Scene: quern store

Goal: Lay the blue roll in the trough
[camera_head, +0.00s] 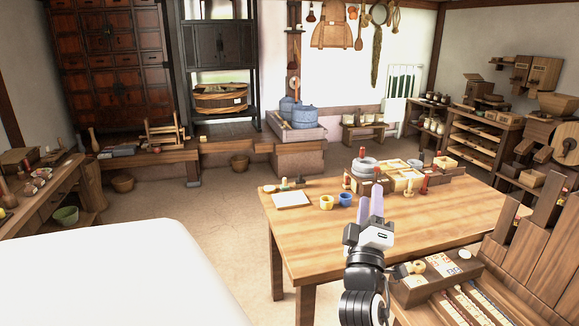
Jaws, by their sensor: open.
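A small blue roll (346,199) stands on the wooden table (310,237), just right of a yellow roll (327,202). My gripper (370,199) is in front of the table's middle in the picture, its pale fingers pointing away and apart from each other. I see nothing between them. The fingers show just right of the blue roll, and I cannot tell how far above the table they are. Several light wooden boxes (404,181) stand at the table's back. I cannot tell which thing is the trough.
A white board (291,199) lies left of the rolls. A grey stone quern (364,168) and small red posts stand at the back. A wooden rack (445,277) with strips stands at the lower right. The table's front left is clear.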

